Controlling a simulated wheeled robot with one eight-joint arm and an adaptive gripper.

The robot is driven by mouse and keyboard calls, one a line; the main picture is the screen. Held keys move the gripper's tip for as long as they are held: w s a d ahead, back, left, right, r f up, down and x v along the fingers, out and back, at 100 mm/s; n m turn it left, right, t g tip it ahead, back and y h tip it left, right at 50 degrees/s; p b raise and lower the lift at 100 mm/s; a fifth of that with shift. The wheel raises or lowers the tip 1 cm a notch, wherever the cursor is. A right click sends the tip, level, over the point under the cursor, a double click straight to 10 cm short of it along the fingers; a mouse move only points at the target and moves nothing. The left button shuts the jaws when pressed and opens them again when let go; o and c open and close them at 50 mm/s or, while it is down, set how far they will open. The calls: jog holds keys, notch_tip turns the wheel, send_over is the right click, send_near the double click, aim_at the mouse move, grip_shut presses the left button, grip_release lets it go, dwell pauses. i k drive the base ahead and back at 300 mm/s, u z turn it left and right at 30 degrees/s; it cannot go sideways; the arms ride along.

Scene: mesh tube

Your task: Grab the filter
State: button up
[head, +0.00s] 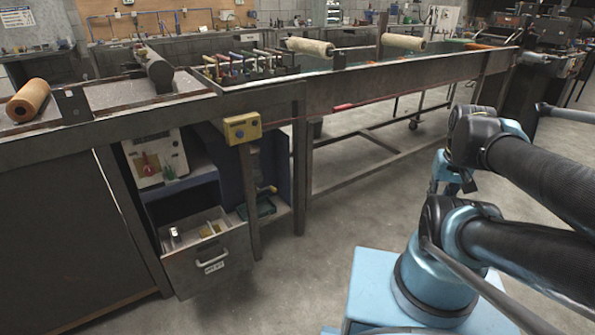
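No object can be told for certain as the filter. A small pale cylinder (175,236) stands in the open drawer (212,262) under the left bench. My arm is folded at the right, over my light blue base. Its wrist is bent down, and a small blue and dark part hangs there. My gripper's fingers cannot be made out. The arm is well apart from the drawer and benches.
The left bench (130,131) and the long trough-like table (370,88) form a barrier ahead. A yellow box (242,128) hangs on the bench edge. A white panelled unit (157,158) stands above the drawer. Concrete floor (300,270) is clear between the drawer and my base.

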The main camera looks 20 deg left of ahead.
aim_at(175, 234)
jog(key=z, duration=1.95)
jog(key=k, duration=1.2)
jog(key=u, duration=3.1)
